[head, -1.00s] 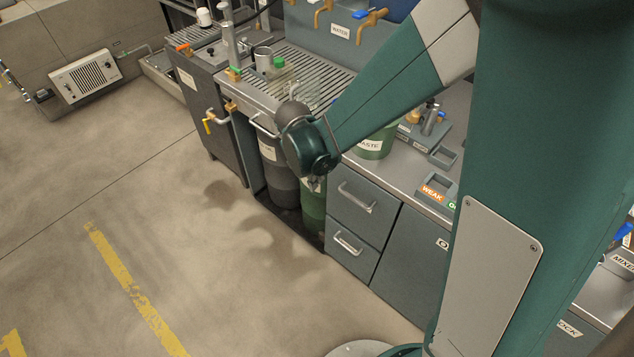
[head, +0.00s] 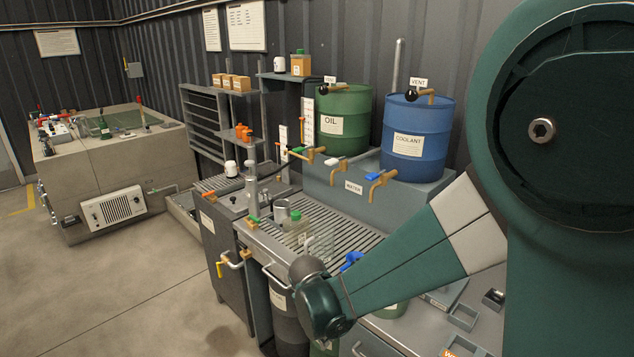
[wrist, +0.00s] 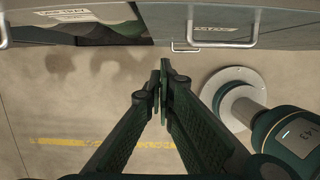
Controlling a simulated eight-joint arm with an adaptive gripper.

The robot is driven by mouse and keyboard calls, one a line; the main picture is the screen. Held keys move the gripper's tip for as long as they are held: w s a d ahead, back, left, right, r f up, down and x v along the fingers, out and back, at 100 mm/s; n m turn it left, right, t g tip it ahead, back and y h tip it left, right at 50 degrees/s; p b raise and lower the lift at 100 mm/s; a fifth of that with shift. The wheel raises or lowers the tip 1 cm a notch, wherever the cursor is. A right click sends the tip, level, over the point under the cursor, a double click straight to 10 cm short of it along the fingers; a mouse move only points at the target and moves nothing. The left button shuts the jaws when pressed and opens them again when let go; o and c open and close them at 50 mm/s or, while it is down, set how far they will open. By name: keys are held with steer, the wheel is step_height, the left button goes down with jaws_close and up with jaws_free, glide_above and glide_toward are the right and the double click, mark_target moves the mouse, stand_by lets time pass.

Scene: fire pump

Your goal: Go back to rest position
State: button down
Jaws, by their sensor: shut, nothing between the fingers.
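My gripper (wrist: 163,88) shows in the wrist view with its two fingers together and nothing between them. It points down over bare concrete floor, close to the fronts of the cabinets. In the head view my arm reaches across the counter from the right, and its wrist end hangs at the front edge of the slatted drain counter (head: 345,232). The gripper's fingers are hidden there behind the wrist.
A drawer handle (wrist: 213,44) is near the fingers. A green oil drum (head: 340,122) and a blue coolant drum (head: 418,135) stand behind the counter with brass taps. A clear green-capped container (head: 295,228) sits on the slats. Open floor (head: 140,290) lies left.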

steer(key=s+d+r+m+t+y, duration=0.1)
steer(key=s+d+r+m, duration=0.2)
steer(key=d+r+m, duration=0.3)
steer(key=s+d+r+m+t, duration=0.1)
steer(key=s+d+r+m, duration=0.3)
steer(key=r, duration=0.4)
steer(key=s+d+r+m+t, duration=0.1)
steer(key=s+d+r+m, duration=0.3)
steer(key=m, duration=0.4)
steer(key=s+d+r+m+t+y, duration=0.1)
steer(key=s+d+r+m+t, duration=0.1)
steer(key=s+d+r+m, duration=0.2)
steer(key=shift+s+d+m, duration=0.4)
steer(key=shift+s+m, duration=1.1)
steer(key=shift+m, duration=0.9)
